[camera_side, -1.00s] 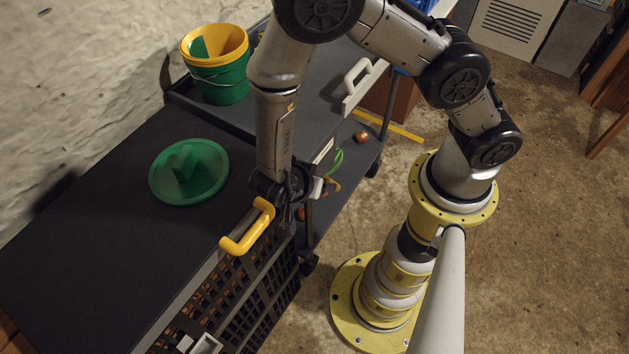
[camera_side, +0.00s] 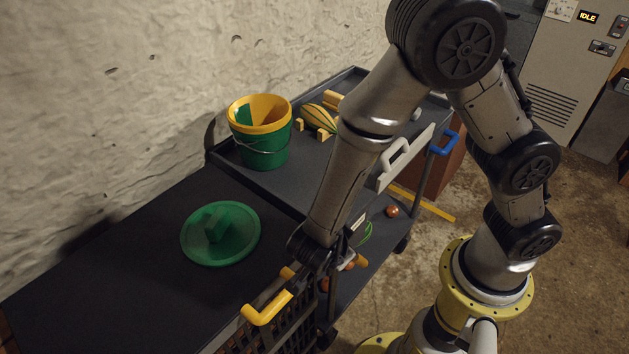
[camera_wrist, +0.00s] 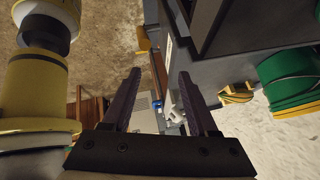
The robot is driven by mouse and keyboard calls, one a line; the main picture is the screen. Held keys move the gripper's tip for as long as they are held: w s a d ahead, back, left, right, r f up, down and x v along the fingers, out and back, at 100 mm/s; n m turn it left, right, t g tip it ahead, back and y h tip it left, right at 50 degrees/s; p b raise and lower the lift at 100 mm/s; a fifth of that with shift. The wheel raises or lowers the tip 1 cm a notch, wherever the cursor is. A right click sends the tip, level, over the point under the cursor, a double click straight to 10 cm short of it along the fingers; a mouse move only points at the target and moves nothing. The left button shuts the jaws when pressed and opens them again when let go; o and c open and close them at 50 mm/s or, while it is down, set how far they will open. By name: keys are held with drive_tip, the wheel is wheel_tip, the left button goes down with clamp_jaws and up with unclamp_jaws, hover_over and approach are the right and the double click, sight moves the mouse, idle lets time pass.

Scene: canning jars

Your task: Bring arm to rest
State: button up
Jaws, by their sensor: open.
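My gripper (camera_side: 328,262) is low at the cart's near edge in the side view, just beyond a yellow handle (camera_side: 266,309). Its fingers are hard to make out there. In the wrist view my gripper (camera_wrist: 160,74) has two dark fingers spread apart with nothing held between them. The fingers point across the cart side towards the far floor and a grey cabinet. I cannot tell from the side view whether the gripper touches the handle.
A yellow-green striped object (camera_side: 319,117) lies behind. A white handle (camera_side: 394,163) and a blue handle (camera_side: 446,143) stick out from the cart side. Open floor lies right.

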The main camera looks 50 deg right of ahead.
drive_tip(key=w+a+r+n+t+y, duration=0.4)
drive_tip(key=w+r+y, duration=0.2)
drive_tip(key=w+r, duration=0.3)
wheel_tip(320, 180, up, 11)
drive_tip(key=n+t+y, duration=0.2)
drive_tip(key=n+y, duration=0.4)
drive_tip(key=n, duration=0.1)
drive_tip(key=s+d+r+n+g+h, duration=0.2)
drive_tip(key=s+d+n+h, duration=0.2)
drive_tip(key=s+d+n, duration=0.4)
drive_tip(key=s+d, duration=0.7)
drive_tip(key=s, duration=0.3)
drive_tip(key=shift+d+n+g+h, duration=0.2)
drive_tip(key=shift+n+g+h, duration=0.1)
drive_tip(key=shift+n+h, duration=0.1)
